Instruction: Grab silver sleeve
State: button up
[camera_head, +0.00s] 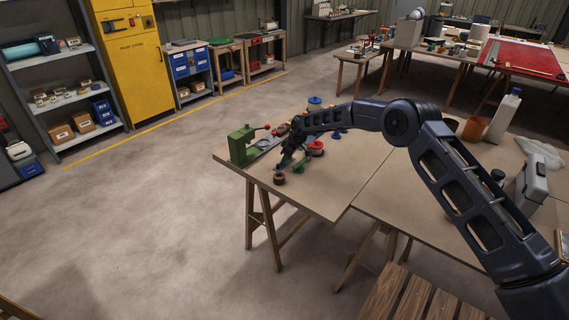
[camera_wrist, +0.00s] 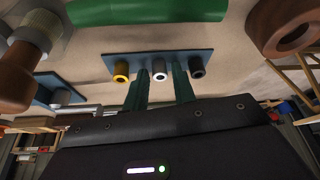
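In the wrist view the silver sleeve (camera_wrist: 159,70) is a short, pale tube on a blue plate (camera_wrist: 182,57). It stands between a brass-yellow sleeve (camera_wrist: 121,72) and a dark sleeve (camera_wrist: 197,69). My gripper (camera_wrist: 162,74) is open, and its two dark green fingers point toward the plate. The silver sleeve shows in the gap between the fingertips; I cannot tell whether either finger touches it. In the head view my gripper (camera_head: 284,163) is low over the near-left table, and the sleeves cannot be made out there.
A green press (camera_head: 242,145) stands at the table's left corner. A reddish-brown ring (camera_head: 279,178) lies near the front edge and shows in the wrist view (camera_wrist: 286,30). A red part (camera_head: 316,148) is right of the gripper. The table's front right (camera_head: 340,185) is bare.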

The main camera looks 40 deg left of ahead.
grip_shut()
